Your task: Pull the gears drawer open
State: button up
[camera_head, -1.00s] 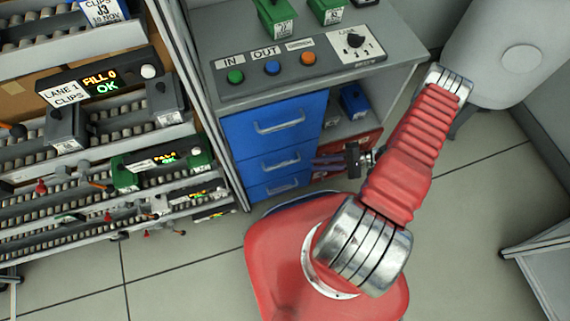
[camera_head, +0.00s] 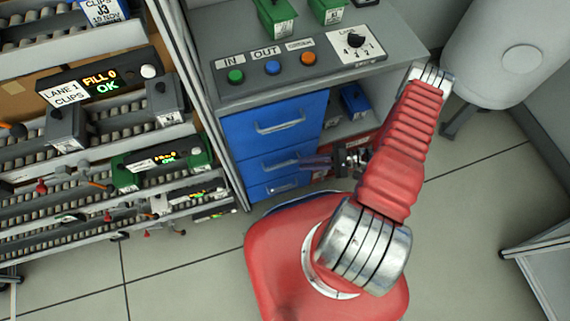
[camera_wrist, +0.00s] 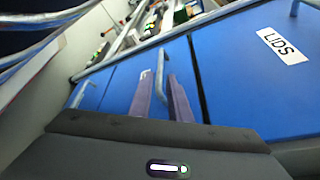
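A grey cabinet holds a stack of three blue drawers: top (camera_head: 262,136), middle (camera_head: 262,168) and bottom (camera_head: 270,191). No gears label is readable; the wrist view shows a LIDS label (camera_wrist: 282,46) on the large drawer front at right. All drawers look shut. My gripper (camera_head: 304,162) is at the middle drawer's handle (camera_head: 278,161). In the wrist view, its two purple fingers (camera_wrist: 160,82) are apart, with the grey handle bar (camera_wrist: 162,66) appearing between them. Whether they touch it cannot be told. Another handle (camera_wrist: 78,95) lies to the left.
A control panel (camera_head: 270,80) with buttons and a dial tops the cabinet. A blue bin (camera_head: 354,101) sits on an open shelf right of the drawers. Roller racks (camera_head: 100,205) stand at left. A grey tank (camera_head: 495,55) stands back right.

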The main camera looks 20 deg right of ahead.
aim_at(284, 165)
jog(key=x, duration=0.9)
jog(key=shift+c, duration=0.3)
grip_shut()
